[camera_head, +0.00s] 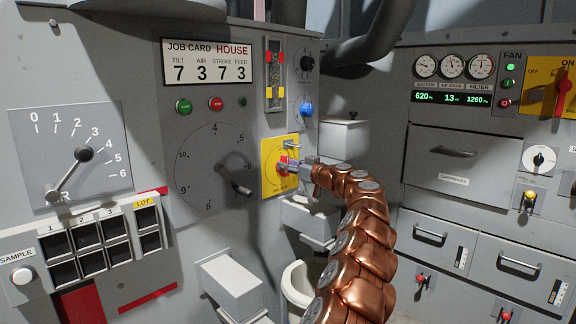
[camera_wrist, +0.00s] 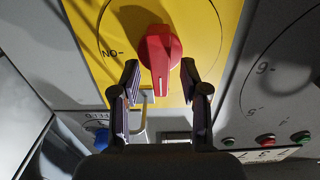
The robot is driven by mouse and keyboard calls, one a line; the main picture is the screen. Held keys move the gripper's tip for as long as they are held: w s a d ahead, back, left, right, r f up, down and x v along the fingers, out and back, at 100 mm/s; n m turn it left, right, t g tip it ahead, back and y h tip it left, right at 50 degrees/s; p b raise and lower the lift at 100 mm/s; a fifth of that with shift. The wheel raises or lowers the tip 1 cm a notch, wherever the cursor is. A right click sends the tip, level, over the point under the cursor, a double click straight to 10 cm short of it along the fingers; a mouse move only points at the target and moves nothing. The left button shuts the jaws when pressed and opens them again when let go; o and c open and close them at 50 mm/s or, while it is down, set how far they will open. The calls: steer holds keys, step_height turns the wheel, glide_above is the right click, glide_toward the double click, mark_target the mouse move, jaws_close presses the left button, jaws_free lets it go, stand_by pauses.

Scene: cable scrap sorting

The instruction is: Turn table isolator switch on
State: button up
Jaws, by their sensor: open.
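The table isolator switch is a red handle (camera_head: 284,165) on a yellow plate (camera_head: 269,186) in the head view, partly hidden by my gripper. In the wrist view its red handle (camera_wrist: 160,58) points down the picture, and the upside-down ON mark is to its left on the yellow plate (camera_wrist: 85,25). My gripper (camera_head: 294,166) is at the switch, at the end of my copper arm. In the wrist view my gripper (camera_wrist: 160,80) is open, with one finger on each side of the handle's lower end. Gaps show between both fingers and the handle.
A grey bent bar (camera_wrist: 143,115) is close to the left finger. A dial with a dark crank (camera_head: 238,187) is left of the plate. A blue knob (camera_head: 306,109) is above it. A grey box (camera_head: 343,140) protrudes to the right. Another red switch (camera_head: 564,86) is far right.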

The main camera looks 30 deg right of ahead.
steer(key=shift+w+a, duration=0.1)
steer(key=shift+w, duration=0.25)
jaws_close()
stand_by(0.3)
